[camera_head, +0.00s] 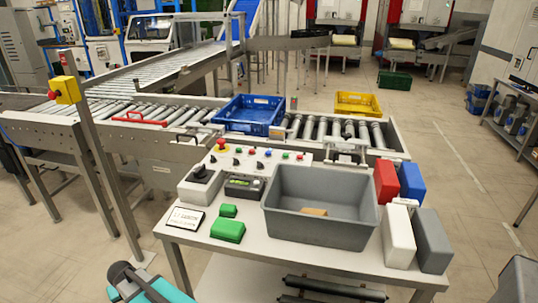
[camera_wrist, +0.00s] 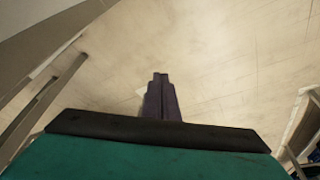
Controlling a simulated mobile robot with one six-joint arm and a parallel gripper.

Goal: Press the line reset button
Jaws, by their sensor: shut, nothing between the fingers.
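A control panel (camera_head: 262,158) stands at the back of the white table, with several small coloured buttons and dark knobs. No label is readable, so I cannot tell which one is the line reset button. A yellow box with a red button (camera_head: 66,90) is on a post at the left. My gripper (camera_wrist: 160,78) is shut and empty, over bare floor in the wrist view. My teal arm shows at the bottom of the head view.
On the table (camera_head: 197,228) stand a grey bin (camera_head: 320,225) holding a small tan item, green blocks (camera_head: 228,230), a sign (camera_head: 186,220), and red, blue, white and grey boxes at right. Behind is a roller conveyor with a blue crate (camera_head: 250,128); a yellow crate (camera_head: 358,103) is beyond it.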

